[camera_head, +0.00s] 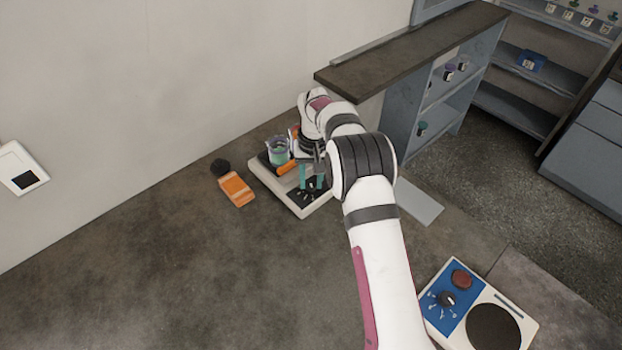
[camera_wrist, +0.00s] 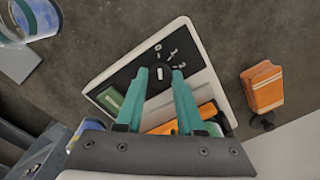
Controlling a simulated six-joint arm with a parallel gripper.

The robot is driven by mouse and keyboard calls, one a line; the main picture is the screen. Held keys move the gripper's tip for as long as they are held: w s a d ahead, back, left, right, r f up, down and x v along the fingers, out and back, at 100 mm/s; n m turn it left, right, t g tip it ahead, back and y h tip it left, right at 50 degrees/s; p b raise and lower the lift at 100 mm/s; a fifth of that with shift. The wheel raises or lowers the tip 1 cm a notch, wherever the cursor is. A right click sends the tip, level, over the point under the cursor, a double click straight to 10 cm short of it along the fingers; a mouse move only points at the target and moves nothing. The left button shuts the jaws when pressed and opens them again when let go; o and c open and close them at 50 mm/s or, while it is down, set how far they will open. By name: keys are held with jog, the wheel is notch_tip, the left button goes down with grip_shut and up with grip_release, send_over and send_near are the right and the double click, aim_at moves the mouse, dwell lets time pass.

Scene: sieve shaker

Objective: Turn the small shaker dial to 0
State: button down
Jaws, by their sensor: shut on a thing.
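The small shaker (camera_wrist: 106,83) is a white unit with a black panel. Its dial (camera_wrist: 160,74) sits on that panel, with the printed 0 above it and other numbers curving to the right. A white mark on the dial runs roughly up and down the picture, in line with the 0. My gripper (camera_wrist: 160,71) has teal fingers, shut on the dial from both sides. In the head view, the small shaker (camera_head: 264,178) stands on the bench near the wall, and my gripper (camera_head: 311,187) reaches down to its panel. The dial is hard to make out there.
An orange bottle (camera_head: 237,190) with a dark cap lies left of the shaker. A beaker (camera_head: 278,151) with green contents is at its back, beside an orange part (camera_head: 287,167). A larger device (camera_head: 443,298) with a blue panel is at lower right. A raised dark shelf (camera_head: 412,48) stands behind.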

aim_at(313, 183)
dwell(0.4)
jog(key=c, duration=0.5)
grip_release()
jog(key=shift+r, duration=0.1)
jog(key=r, duration=1.5)
jog(key=shift+d+r, duration=0.3)
jog(key=shift+r, duration=0.05)
jog(key=s+d+r+m, duration=0.2)
jog(key=s+d+r, duration=0.15)
jog(key=s, duration=0.55)
jog(key=s+d+r+m, duration=0.1)
jog(key=s+d+r, duration=0.3)
jog(key=s, duration=0.5)
jog(key=s+f+m, duration=0.1)
jog(key=s+f, duration=0.1)
jog(key=s, duration=0.5)
jog(key=s+d+f+m+y, duration=0.1)
jog(key=s+f, duration=0.1)
jog(key=s, duration=0.5)
jog(key=s+f+m, duration=0.1)
jog(key=s+f, duration=0.1)
jog(key=s, duration=0.5)
jog(key=shift+d+f+m, duration=0.2)
jog(key=shift+f+m, duration=0.1)
jog(key=shift+m, duration=0.1)
